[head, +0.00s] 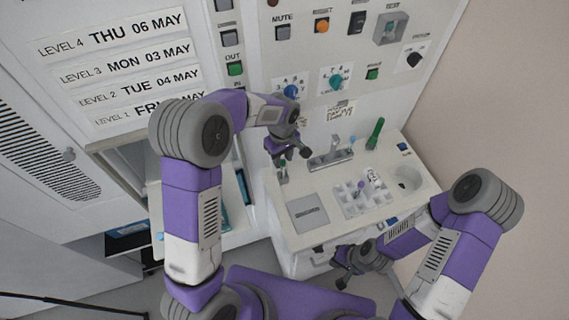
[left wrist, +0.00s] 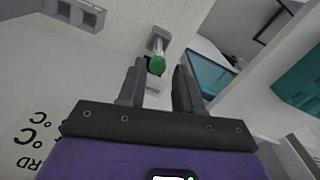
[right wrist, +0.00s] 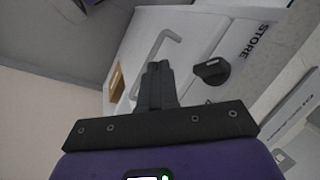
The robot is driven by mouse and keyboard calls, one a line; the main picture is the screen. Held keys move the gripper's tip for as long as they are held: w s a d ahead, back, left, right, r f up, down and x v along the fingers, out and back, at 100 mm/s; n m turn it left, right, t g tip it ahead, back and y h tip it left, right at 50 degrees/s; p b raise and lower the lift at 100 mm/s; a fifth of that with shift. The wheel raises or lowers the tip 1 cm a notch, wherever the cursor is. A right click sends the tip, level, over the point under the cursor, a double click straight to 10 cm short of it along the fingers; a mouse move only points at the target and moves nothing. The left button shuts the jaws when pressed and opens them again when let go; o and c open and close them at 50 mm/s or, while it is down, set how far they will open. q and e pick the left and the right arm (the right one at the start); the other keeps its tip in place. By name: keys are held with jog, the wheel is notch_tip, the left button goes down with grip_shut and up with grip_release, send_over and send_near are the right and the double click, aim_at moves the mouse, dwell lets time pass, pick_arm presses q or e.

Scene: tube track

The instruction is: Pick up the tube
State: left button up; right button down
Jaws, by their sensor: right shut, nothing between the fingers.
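A tube with a green cap (left wrist: 157,65) stands in a small pale holder (left wrist: 158,42) in the left wrist view. My left gripper (left wrist: 161,75) is open, its fingers on either side of the cap in that picture; I cannot tell whether they touch it. In the head view my left gripper (head: 290,157) hangs over the left end of the counter, above the small holder (head: 283,174), and the tube is mostly hidden there. My right gripper (right wrist: 158,68) is shut and empty. It is low before the counter's front in the head view (head: 341,280).
The white counter (head: 272,205) carries a grey square plate (head: 308,213), a compartment rack (head: 350,204), a metal stand (head: 330,158), a green upright object (head: 375,134) and a round basin (head: 407,178). A panel with knobs rises behind.

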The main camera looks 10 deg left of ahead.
aim_at(283, 162)
pick_arm(q)
notch_tip(283, 162, down, 5)
jog(key=shift+w+f, duration=0.1)
jog(key=shift+w, duration=0.05)
jog(key=shift+f, duration=0.25)
jog(key=c, duration=0.6)
grip_shut()
jog(key=shift+r, duration=0.1)
notch_tip(283, 162, up, 28)
jog(key=p, duration=0.1)
jog(key=shift+p, duration=0.4)
